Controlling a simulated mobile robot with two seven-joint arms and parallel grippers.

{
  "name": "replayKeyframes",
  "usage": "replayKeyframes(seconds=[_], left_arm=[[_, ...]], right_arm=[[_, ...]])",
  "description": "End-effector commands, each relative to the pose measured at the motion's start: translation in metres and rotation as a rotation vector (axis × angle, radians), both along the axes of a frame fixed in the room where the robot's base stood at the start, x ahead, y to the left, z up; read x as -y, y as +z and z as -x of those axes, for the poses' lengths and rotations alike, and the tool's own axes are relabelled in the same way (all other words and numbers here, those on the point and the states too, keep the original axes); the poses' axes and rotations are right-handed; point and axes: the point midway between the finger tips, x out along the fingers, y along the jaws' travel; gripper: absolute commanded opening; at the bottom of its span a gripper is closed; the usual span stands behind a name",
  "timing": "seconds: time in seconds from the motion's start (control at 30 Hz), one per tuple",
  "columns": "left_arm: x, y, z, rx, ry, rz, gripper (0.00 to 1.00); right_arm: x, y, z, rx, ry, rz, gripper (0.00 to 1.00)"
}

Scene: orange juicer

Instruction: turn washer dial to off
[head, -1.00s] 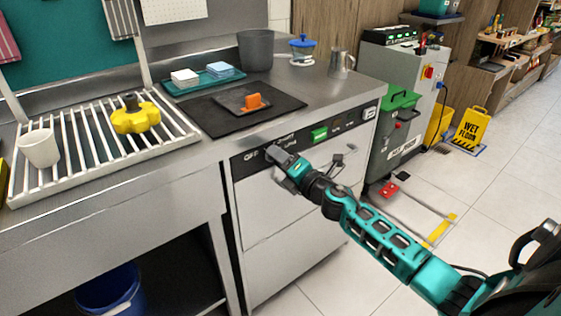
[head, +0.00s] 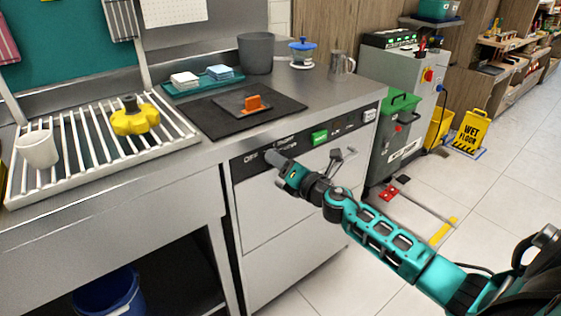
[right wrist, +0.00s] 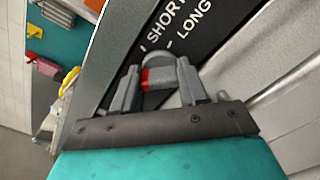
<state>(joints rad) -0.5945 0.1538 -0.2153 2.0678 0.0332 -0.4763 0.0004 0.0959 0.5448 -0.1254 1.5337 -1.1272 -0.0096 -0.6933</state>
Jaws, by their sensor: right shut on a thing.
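The washer (head: 290,205) is a steel front-panel machine under the counter, with a black control strip that reads OFF at its left end. My right gripper (head: 272,157) is at this strip, just right of the OFF label. In the right wrist view, the right gripper (right wrist: 155,85) has its two grey fingers on either side of the grey dial with a red mark (right wrist: 157,77), shut on it. The labels SHORT and LONG show on the panel beyond. My left gripper is not in view.
A green switch (head: 320,137) and a white switch (head: 369,115) sit farther right on the strip. Above, the counter holds a black mat (head: 215,120), a grey bin (head: 255,53) and a drying rack (head: 75,165). The floor to the right is mostly open.

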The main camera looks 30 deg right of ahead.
Motion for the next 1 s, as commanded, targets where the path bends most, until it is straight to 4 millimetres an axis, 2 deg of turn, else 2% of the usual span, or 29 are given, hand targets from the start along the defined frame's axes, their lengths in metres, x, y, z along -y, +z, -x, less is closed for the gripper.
replayKeyframes(seconds=[0.1, 0.13, 0.37, 0.73, 0.87, 1.0], left_arm=[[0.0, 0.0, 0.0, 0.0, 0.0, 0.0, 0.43], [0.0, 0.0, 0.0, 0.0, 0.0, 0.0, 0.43], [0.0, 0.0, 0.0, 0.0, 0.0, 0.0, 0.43], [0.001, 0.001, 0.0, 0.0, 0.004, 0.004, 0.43], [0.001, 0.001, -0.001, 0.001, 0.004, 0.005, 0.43], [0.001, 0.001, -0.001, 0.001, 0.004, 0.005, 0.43]], right_arm=[[0.0, 0.0, 0.0, 0.0, 0.0, 0.003, 0.12], [0.0, 0.0, 0.0, 0.0, 0.0, 0.003, 0.46], [0.0, 0.0, 0.0, 0.0, 0.0, 0.001, 0.68], [0.001, -0.001, 0.006, -0.002, 0.001, -0.001, 0.68], [0.002, -0.001, 0.022, -0.002, 0.001, 0.0, 0.68], [0.003, -0.002, 0.045, -0.004, 0.001, -0.001, 0.68]])
